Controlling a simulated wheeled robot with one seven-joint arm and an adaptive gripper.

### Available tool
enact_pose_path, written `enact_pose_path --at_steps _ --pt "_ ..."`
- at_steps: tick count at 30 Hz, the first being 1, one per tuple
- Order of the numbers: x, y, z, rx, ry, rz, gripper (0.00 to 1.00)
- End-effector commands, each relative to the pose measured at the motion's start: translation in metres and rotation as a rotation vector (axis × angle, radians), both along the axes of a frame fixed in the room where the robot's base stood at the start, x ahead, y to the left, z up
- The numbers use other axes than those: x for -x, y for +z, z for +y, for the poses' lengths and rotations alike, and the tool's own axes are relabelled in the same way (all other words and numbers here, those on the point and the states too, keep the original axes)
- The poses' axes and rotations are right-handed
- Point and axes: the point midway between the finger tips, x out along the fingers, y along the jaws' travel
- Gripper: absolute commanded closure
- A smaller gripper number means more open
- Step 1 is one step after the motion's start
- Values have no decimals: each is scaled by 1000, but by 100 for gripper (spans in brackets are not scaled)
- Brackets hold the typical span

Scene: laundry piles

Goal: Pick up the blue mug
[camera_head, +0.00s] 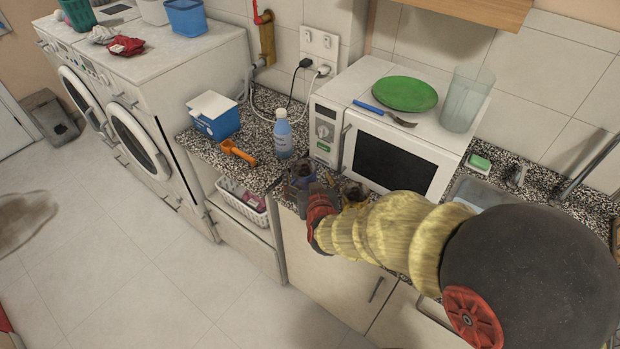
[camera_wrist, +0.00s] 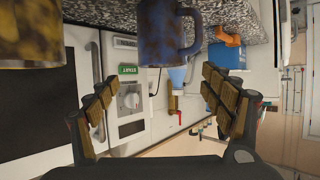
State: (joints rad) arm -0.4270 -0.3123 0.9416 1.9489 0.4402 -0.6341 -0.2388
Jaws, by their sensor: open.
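The blue mug (camera_wrist: 165,35) has brownish blotches. It appears inverted in the wrist view, at the top centre, with its handle toward the right. In the head view the blue mug (camera_head: 300,171) is at the counter's front edge, partly hidden by my gripper (camera_head: 312,196). In the wrist view my gripper (camera_wrist: 158,88) is open and empty. Its two fingers are spread apart, with the mug beyond and between them in the picture. I cannot tell the exact gap.
A yellow-brown mug (camera_wrist: 25,32) stands close beside the blue one, before the microwave (camera_head: 392,160). A blue bottle (camera_head: 283,135), orange scoop (camera_head: 238,152) and blue-white box (camera_head: 213,117) are on the counter (camera_head: 262,172) to the left. Open floor lies at left.

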Motion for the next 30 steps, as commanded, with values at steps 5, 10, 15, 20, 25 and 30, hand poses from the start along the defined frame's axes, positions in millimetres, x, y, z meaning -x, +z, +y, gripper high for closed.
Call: enact_pose_path --at_steps 5,10,15,20,25,30 --pt "-14 -3 1 9 0 -16 19" --pt "-29 -11 4 9 0 -15 19" --pt "-47 -26 9 9 1 -15 19" --pt "-64 -32 12 8 1 -14 19" --pt "-69 -33 13 9 1 -15 19" --pt "-69 -33 13 8 2 -14 20"
